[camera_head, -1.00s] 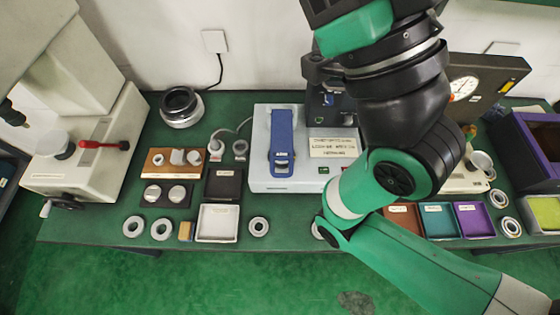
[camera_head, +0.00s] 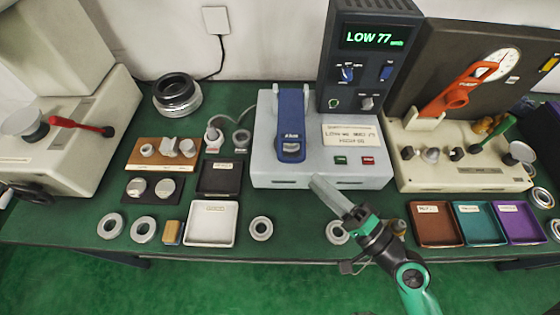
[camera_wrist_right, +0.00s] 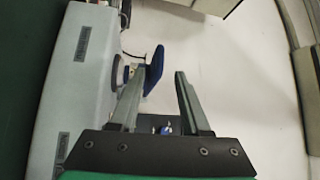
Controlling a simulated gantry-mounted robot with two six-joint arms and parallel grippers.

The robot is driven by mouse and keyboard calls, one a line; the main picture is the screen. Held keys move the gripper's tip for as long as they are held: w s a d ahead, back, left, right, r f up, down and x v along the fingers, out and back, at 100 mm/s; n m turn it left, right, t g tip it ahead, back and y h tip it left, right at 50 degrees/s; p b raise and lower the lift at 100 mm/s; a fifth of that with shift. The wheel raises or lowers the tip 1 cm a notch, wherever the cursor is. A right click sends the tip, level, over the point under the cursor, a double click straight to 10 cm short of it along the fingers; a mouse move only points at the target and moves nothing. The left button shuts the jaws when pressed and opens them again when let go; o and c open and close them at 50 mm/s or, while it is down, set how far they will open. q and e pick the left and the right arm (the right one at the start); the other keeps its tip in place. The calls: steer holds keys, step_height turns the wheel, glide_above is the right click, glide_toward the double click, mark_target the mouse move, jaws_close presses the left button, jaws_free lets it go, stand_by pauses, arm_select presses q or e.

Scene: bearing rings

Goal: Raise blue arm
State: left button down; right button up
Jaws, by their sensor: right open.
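The blue arm (camera_head: 291,125) lies along the top of a light grey machine (camera_head: 263,165), its labelled end toward the front. It also shows edge-on in the wrist view (camera_wrist_right: 154,72), beside the tip of the left-hand finger; I cannot tell whether they touch there. My right gripper (camera_head: 322,186) is in front of the machine's lower edge, to the right of and nearer than the blue arm in the head view. Its two fingers are apart in the wrist view (camera_wrist_right: 166,72), with nothing held between them. My left gripper is not in view.
A black display unit (camera_head: 370,55) reading LOW 77 stands behind the machine's right side. A cream machine with a red lever (camera_head: 462,92) is at the right. Brown, teal and purple trays (camera_head: 438,224) and a loose ring (camera_head: 261,228) lie along the front.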

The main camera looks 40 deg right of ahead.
mark_target(291, 126)
steer(key=w+p, duration=0.1)
steer(key=w, duration=0.2)
steer(key=w+r+p, duration=0.1)
steer(key=w, duration=0.3)
steer(key=w+p, duration=0.1)
steer(key=w, duration=0.3)
steer(key=shift+d+r+p, duration=0.2)
steer(key=shift+r+p, duration=0.05)
steer(key=shift+p, duration=0.1)
steer(key=shift+w, duration=0.4)
jaws_close()
steer(key=shift+r, duration=0.25)
